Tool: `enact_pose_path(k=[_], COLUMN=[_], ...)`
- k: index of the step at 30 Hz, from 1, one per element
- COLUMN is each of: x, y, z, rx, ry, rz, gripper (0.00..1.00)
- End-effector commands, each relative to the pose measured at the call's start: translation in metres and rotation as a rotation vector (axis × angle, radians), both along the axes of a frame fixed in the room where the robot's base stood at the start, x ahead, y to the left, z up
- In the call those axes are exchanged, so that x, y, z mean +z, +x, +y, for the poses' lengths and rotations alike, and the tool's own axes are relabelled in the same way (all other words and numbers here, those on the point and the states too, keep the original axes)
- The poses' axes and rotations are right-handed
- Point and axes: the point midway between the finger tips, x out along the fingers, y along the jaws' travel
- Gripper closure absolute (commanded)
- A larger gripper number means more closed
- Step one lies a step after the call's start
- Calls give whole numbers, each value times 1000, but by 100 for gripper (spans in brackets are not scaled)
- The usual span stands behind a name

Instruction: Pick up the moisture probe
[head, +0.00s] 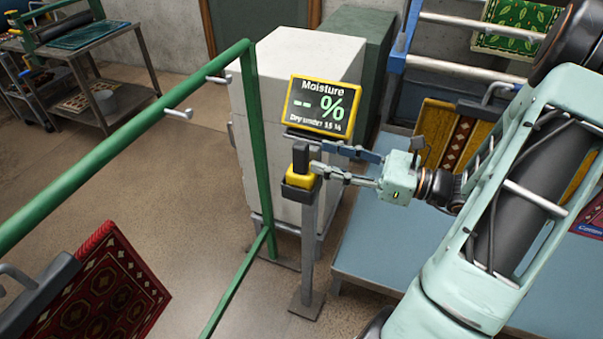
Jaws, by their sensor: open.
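The moisture probe (301,157) appears to be the upright dark handle in a yellow and black holder on top of a grey post. Its lower part is hidden in the holder (299,181). My gripper (319,157) reaches in from the right, level with the handle. Its two fingers are apart, with one tip just right of the handle and the other slightly behind it. I cannot tell whether either finger touches it. A yellow-framed display (320,105) above reads "Moisture", "-- %" and "Dry under 15".
A green rail frame (254,140) stands left of the post, with a red patterned rug (100,290) at lower left. A white cabinet (290,65) is behind. A blue-grey table (390,240) lies under my arm. A cart (85,70) stands far left.

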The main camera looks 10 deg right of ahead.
Motion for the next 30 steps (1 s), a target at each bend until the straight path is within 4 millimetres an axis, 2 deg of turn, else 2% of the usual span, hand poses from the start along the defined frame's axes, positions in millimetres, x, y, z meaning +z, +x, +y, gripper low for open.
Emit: enact_pose_path(k=[8, 15, 25, 30], x=[1, 1, 1, 1], y=[15, 36, 41, 41], z=[20, 48, 53, 53], rx=[3, 4, 0, 1], ry=[0, 1, -1, -2], rz=[1, 3, 3, 3], gripper=[58, 58, 58, 77])
